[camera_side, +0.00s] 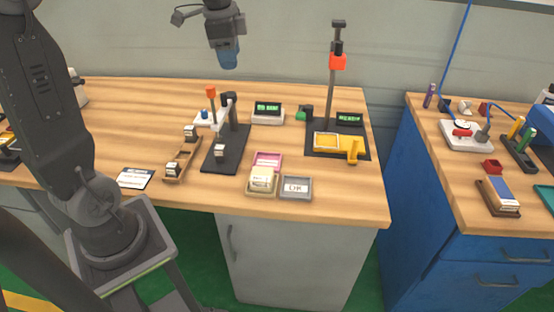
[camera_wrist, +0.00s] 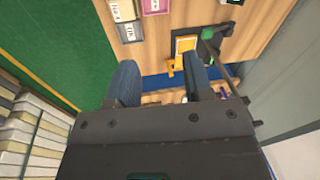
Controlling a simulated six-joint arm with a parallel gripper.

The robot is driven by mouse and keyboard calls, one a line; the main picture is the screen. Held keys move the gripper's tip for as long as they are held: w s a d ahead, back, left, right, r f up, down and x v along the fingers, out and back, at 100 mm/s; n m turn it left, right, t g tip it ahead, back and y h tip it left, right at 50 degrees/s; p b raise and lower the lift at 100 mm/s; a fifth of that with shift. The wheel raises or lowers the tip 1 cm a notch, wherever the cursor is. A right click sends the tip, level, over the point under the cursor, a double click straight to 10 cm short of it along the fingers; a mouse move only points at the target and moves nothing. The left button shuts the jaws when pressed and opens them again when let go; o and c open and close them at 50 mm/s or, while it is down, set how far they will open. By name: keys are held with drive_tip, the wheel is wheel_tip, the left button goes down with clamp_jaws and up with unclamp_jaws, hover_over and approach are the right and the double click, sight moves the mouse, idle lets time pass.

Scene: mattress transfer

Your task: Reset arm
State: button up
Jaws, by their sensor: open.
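My gripper (camera_side: 228,58) hangs high above the back of the wooden bench (camera_side: 90,165), well clear of everything on it. Its two blue-grey fingers point down in the side view. In the wrist view my gripper (camera_wrist: 160,78) has its fingers spread apart with nothing between them. Behind the fingers, the wrist view shows the bench, a yellow fixture (camera_wrist: 180,50) and several small trays. The yellow fixture also shows in the side view (camera_side: 326,141), on a black base at the right of the bench. No mattress can be made out clearly.
A tall post (camera_side: 330,95) with an orange clamp rises at the bench's right. A black stand (camera_side: 226,148), a pink tray (camera_side: 267,156) and a grey tray (camera_side: 296,188) sit on the bench. A second bench (camera_side: 425,170) stands right, across a gap. A wall is behind.

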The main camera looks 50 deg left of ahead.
drive_tip(key=s+d+f+n+t, duration=0.2)
drive_tip(key=s+d+n, duration=0.1)
drive_tip(key=s+d, duration=0.5)
drive_tip(key=s+d+f+n+t, duration=0.1)
drive_tip(key=s+d+n, duration=0.3)
drive_tip(key=s+d, duration=0.4)
drive_tip(key=shift+s+d+f+n+t+h, duration=0.2)
drive_tip(key=shift+f+n+t+h, duration=0.1)
drive_tip(key=shift+f+t+h, duration=0.1)
